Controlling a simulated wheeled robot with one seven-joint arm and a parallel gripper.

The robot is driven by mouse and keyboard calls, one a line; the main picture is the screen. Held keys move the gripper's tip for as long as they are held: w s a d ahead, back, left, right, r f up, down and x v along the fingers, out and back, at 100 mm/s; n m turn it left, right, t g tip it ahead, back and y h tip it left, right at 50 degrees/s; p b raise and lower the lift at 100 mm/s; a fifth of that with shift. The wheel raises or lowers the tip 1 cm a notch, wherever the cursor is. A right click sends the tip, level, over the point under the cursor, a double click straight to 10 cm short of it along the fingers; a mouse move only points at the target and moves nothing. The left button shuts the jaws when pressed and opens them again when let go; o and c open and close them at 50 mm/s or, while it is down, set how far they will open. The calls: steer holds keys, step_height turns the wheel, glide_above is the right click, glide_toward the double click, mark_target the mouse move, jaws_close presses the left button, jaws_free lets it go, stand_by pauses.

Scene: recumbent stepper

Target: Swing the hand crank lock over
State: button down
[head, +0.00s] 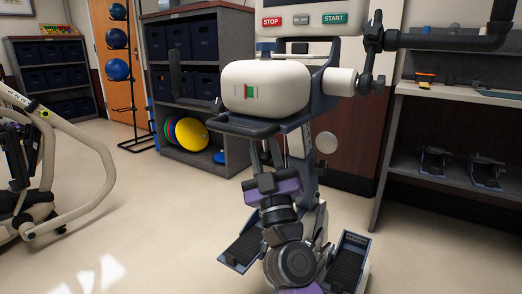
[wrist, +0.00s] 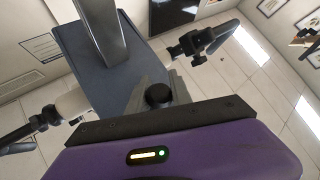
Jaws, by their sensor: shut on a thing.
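The recumbent stepper stands at centre in the head view, with a white rounded housing (head: 265,88) bearing a small red and green marker. My purple and grey gripper (head: 265,170) is low in front of its column, below the black bar. In the wrist view my gripper's grey fingers (wrist: 158,92) are shut on a small round black knob (wrist: 158,96), which I take to be the lock. The knob is hidden in the head view. Beyond it are a blue-grey panel (wrist: 85,55) and a grey post.
A black crank handle (head: 373,48) sticks out at the right of the stepper, with another upright bar (head: 175,72) at left. Foot pedals (head: 243,248) flank my arm low down. A shelf (head: 450,90) stands at right.

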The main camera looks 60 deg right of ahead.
mark_target(267, 162)
stand_by(0.3)
steer(key=c, duration=1.1)
jaws_free()
steer(key=shift+c, duration=0.2)
steer(key=b+v, duration=0.2)
steer(key=v, duration=0.1)
steer(key=shift+f, duration=0.3)
steer(key=shift+s+a, duration=0.15)
steer(key=shift+s, duration=0.05)
steer(key=shift+v, duration=2)
